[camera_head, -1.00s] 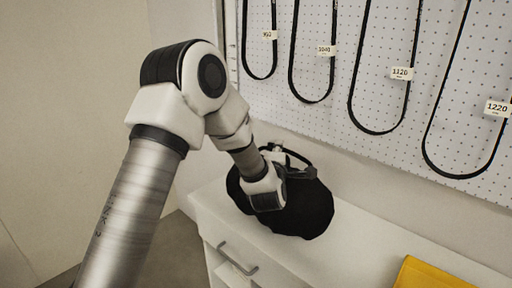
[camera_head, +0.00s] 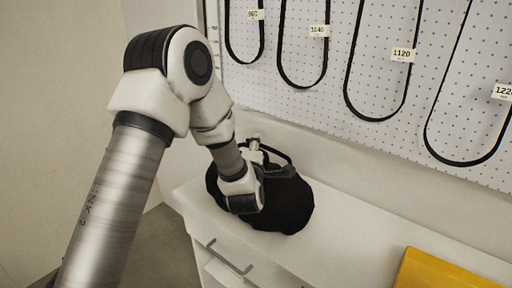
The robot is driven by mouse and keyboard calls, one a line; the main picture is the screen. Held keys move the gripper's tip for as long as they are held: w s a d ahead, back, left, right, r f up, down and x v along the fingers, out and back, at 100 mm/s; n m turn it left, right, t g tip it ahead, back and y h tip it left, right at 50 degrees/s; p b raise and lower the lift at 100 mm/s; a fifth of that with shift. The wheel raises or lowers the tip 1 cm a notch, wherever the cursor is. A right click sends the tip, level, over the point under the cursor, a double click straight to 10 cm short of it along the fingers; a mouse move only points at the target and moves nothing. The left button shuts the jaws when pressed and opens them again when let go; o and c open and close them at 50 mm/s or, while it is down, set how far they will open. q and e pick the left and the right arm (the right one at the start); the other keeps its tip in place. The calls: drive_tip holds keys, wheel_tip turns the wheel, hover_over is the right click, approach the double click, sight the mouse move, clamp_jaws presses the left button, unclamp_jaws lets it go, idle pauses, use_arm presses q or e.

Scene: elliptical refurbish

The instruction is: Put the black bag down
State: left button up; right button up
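The black bag (camera_head: 288,212) is a soft, slumped dark shape at the white cabinet top (camera_head: 345,222), near the wall. Its underside looks to be at the surface, but I cannot tell whether the bag's weight rests there. A dark handle loop stands up at the bag's top. My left gripper (camera_head: 270,172) is at this handle and looks shut on it; the wrist in front of the bag hides most of the fingers. My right gripper is not in view.
A yellow object (camera_head: 445,272) lies on the cabinet top at the lower right, with bare surface between it and the bag. A pegboard (camera_head: 345,75) with several hanging black belts is behind. A drawer handle (camera_head: 230,257) sticks out at the cabinet front.

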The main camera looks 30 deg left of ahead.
use_arm(q)
drive_tip(key=shift+w+f, duration=0.15)
drive_tip(key=shift+w, duration=0.05)
drive_tip(key=shift+f, duration=0.1)
drive_tip(key=b+v, duration=0.3)
drive_tip(key=v, duration=0.9)
